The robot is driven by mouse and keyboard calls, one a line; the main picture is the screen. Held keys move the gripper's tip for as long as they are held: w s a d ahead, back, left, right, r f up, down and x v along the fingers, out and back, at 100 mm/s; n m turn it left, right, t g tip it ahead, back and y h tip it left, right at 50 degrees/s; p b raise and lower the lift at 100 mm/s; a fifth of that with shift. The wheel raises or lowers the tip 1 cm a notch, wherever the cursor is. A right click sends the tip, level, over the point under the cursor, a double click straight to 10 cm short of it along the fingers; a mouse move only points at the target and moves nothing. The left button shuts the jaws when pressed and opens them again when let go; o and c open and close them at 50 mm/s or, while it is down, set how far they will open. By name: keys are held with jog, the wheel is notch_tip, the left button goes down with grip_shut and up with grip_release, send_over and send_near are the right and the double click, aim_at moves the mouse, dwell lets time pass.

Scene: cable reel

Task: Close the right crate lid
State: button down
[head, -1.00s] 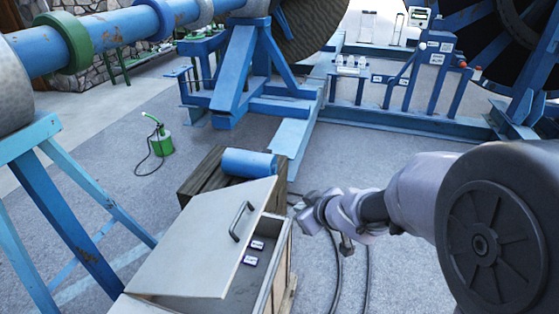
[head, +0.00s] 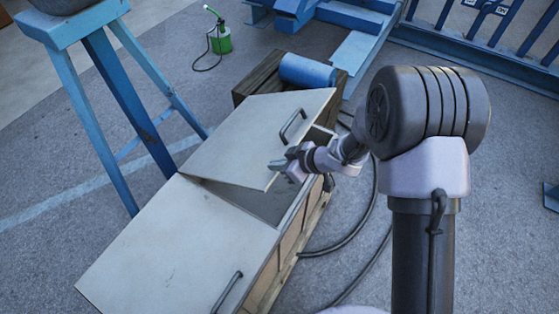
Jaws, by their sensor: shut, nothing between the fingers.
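The open crate lid (head: 235,130) is a grey-white panel with a dark bar handle (head: 293,124) near its right edge. It is tilted up over the far part of the crate, and a dark gap shows beneath its near and right edges. A second lid (head: 175,245), nearer and to the left, lies flat, with its own handle (head: 227,293) at its right edge. My gripper (head: 281,165) is shut and empty. It overlaps the right edge of the tilted lid, below its handle in the picture. I cannot tell whether it touches the lid.
A wooden crate (head: 258,78) with a blue cylinder (head: 307,72) stands behind the lid. Black cables (head: 352,240) lie on the floor at the right. Blue trestle legs (head: 125,100) stand at the left. A green sprayer (head: 221,40) stands farther back.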

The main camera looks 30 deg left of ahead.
jog(key=shift+d+f, duration=0.4)
jog(key=shift+f, duration=0.2)
